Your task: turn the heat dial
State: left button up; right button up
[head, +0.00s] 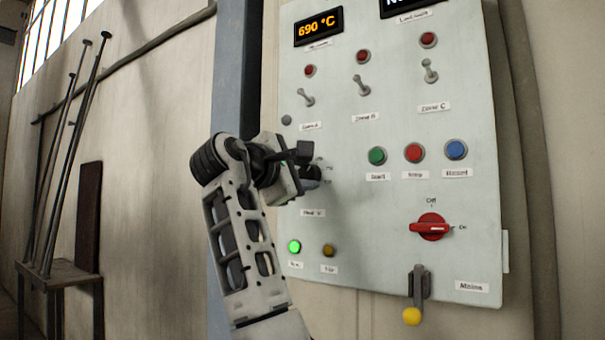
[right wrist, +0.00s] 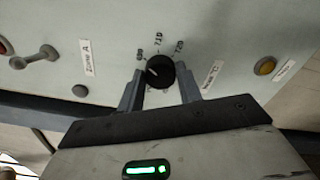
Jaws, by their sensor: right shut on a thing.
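The heat dial (right wrist: 160,71) is a round black knob with a white pointer line on the pale panel, with printed numbers around it. In the right wrist view the pointer slants toward the upper left. My right gripper (head: 300,166) has one finger on each side of the knob and is shut on it; the gripper also shows in the right wrist view (right wrist: 159,82). In the head view the gripper largely hides the dial. An orange display (head: 319,27) at the panel's top reads 690 °C. My left gripper is not in view.
The control panel (head: 400,190) carries toggle switches with red lamps above. Green (head: 377,156), red (head: 414,153) and blue (head: 456,150) buttons are right of the gripper. A red rotary switch (head: 430,227) and a yellow-tipped lever (head: 412,315) sit lower right. A green lamp (head: 294,247) is lit below.

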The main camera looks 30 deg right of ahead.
jog(key=shift+n, duration=1.1)
jog(key=shift+f, duration=0.1)
jog(key=o, duration=1)
jog(key=shift+a, duration=0.1)
jog(key=shift+s+a, duration=0.1)
jog(key=shift+a, duration=0.15)
pick_arm(q)
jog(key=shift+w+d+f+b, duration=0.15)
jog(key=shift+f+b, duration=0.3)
jog(key=shift+b, duration=0.5)
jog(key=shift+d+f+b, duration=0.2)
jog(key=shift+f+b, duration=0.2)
jog(key=shift+b, duration=0.55)
pick_arm(e)
jog(key=v, duration=1.5)
jog(key=shift+a, duration=0.2)
